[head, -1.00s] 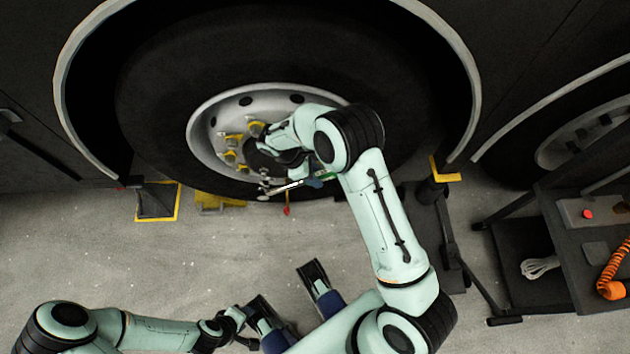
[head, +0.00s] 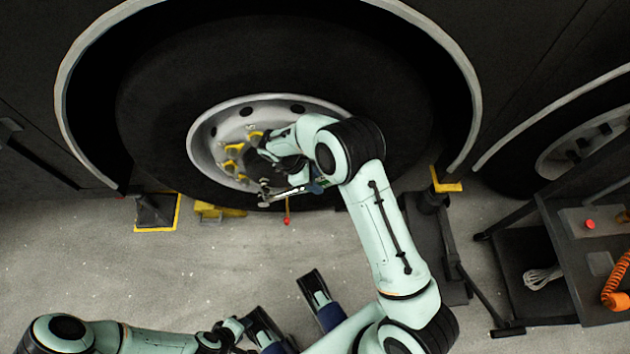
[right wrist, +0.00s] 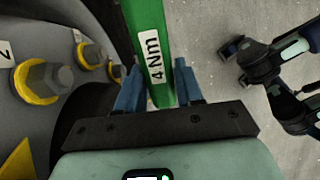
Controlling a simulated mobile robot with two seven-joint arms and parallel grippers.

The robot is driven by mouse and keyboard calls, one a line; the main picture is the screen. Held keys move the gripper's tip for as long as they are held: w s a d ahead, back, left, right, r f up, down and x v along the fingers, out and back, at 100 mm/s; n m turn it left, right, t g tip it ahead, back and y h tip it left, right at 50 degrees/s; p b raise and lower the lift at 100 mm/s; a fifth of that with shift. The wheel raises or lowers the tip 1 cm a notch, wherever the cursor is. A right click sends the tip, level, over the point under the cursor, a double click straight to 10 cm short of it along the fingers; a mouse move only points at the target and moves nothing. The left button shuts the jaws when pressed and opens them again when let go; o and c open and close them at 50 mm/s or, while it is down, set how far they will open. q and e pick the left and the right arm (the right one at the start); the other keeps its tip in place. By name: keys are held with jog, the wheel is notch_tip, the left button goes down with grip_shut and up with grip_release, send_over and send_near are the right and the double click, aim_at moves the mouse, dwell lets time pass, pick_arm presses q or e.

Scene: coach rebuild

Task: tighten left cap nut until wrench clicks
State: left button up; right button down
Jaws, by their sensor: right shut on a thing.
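My right gripper (head: 316,186) is shut on the green handle (right wrist: 152,45) of a wrench, marked "4 Nm" in the right wrist view. The wrench's silver shaft (head: 287,194) points left, low in front of the wheel rim. My gripper hides part of the hub, and I cannot tell whether the wrench head touches a nut. Several nuts with yellow rings (head: 233,149) sit on the wheel; one large steel nut (right wrist: 45,78) shows beside a "2" label. I cannot tell which is the left cap nut. My left gripper (head: 238,327) is low in the picture; its jaws are unclear.
The big tyre (head: 160,110) sits inside a dark wheel arch. A yellow chock (head: 216,210) and a thin red-tipped piece (head: 287,212) are below it. A dark cart (head: 560,225) with an orange coiled cable (head: 615,285) stands at right.

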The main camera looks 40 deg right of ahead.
jog(key=shift+w+d+b, duration=0.25)
jog(key=shift+w+d, duration=0.1)
jog(key=shift+w, duration=0.2)
jog(key=shift+w+d+b, duration=0.25)
jog(key=shift+w+d, duration=0.1)
jog(key=shift+w, duration=0.2)
dwell(0.6)
jog(key=shift+f, duration=0.1)
jog(key=shift+s+d+f+t+y, duration=0.15)
jog(key=shift+d+f+y, duration=0.1)
jog(key=shift+f, duration=0.15)
jog(key=shift+s+d+f+t+y, duration=0.15)
jog(key=shift+f+y, duration=0.1)
jog(key=shift+f, duration=0.15)
jog(key=shift+s+d+f+y+b, duration=0.1)
jog(key=shift+d+f+y+b, duration=0.1)
jog(key=shift+f, duration=0.25)
jog(key=shift+s+d+f+y+b, duration=0.1)
jog(key=shift+d+f+y, duration=0.1)
jog(key=shift+f, duration=0.2)
jog(key=shift+s+d+f+t+y+b, duration=0.15)
jog(key=shift+f+t+y+b, duration=0.1)
jog(key=shift+f, duration=0.2)
jog(key=shift+d+f+t+y+b, duration=0.15)
jog(key=shift+f+t, duration=0.1)
jog(key=shift+f, duration=0.3)
